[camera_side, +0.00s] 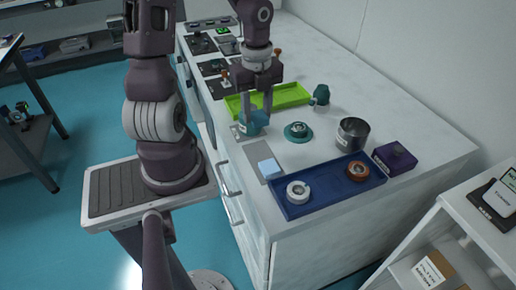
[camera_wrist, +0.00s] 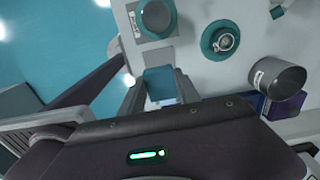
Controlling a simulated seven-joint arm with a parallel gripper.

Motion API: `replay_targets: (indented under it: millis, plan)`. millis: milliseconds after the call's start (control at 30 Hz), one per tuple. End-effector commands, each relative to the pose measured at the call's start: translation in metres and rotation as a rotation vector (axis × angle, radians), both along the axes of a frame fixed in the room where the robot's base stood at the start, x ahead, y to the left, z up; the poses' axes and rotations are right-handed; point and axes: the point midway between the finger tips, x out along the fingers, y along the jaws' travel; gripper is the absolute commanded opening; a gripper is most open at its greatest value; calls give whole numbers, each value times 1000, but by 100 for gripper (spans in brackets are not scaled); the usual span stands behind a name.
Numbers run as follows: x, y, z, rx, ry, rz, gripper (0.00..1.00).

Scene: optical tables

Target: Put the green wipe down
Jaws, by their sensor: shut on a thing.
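The green wipe (camera_wrist: 160,82) shows as a teal-green rectangle between the two fingers of my gripper (camera_wrist: 160,92) in the wrist view. My gripper (camera_side: 256,116) is shut on it, fingers pointing down over the near left part of the white bench. In the side view I cannot clearly separate the wipe from the teal round piece (camera_wrist: 155,18) on a grey plate behind it. A pale blue square (camera_side: 268,168) lies on a grey strip (camera_side: 252,153) on the bench, nearer the camera than my gripper.
A blue tray (camera_side: 323,190) holds a white ring (camera_side: 298,192) and an orange-brown ring (camera_side: 358,171). A metal cup (camera_side: 352,134), a purple box (camera_side: 395,158), a teal disc mount (camera_side: 298,132) and a dark teal piece (camera_side: 321,94) stand nearby. A lime green tray (camera_side: 290,95) lies behind.

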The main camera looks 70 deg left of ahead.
Motion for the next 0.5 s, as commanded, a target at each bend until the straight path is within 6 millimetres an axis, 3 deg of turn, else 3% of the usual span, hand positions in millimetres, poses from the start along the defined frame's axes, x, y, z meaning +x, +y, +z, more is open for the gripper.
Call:
replay_targets:
  millis: [500]
  plan:
    - [-1,-2,-92,-3,2,-30,0]
